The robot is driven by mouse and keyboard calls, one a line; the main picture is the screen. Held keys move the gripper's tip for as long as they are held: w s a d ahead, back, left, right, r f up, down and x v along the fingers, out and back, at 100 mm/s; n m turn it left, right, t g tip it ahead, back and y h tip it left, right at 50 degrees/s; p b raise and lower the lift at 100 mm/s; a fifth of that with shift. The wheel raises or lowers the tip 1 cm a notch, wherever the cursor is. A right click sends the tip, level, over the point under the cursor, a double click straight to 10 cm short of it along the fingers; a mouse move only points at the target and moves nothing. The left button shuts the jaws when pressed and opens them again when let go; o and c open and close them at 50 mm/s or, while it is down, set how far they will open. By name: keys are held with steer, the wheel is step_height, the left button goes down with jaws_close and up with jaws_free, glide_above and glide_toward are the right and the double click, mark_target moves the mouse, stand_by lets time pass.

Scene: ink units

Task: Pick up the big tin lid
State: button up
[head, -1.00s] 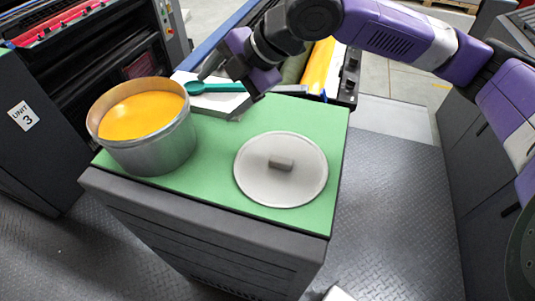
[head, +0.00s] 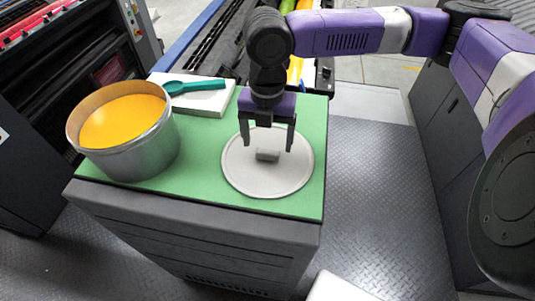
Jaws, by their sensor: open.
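The big tin lid (head: 268,182) is a round pale grey disc with a raised rim and a small block handle (head: 267,155) at its middle. It lies flat on the green top (head: 205,190) of a dark grey cabinet. My gripper (head: 267,148) points down over the far half of the lid. Its two dark fingers are open, one to the left and one to the right of the handle in the picture. I cannot tell how high the fingertips are above the lid. The fingers cover small parts of the lid's far side.
A large tin (head: 150,150) of yellow-orange ink stands open at the left of the cabinet top. A teal spatula (head: 200,86) lies on a white block (head: 205,103) behind it. A press with rollers stands at the back. Patterned metal floor (head: 375,200) is clear at right.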

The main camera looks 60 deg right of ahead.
mark_target(268, 151)
steer(key=shift+f, duration=1.7)
steer(key=c, duration=1.5)
steer(key=shift+r, duration=0.1)
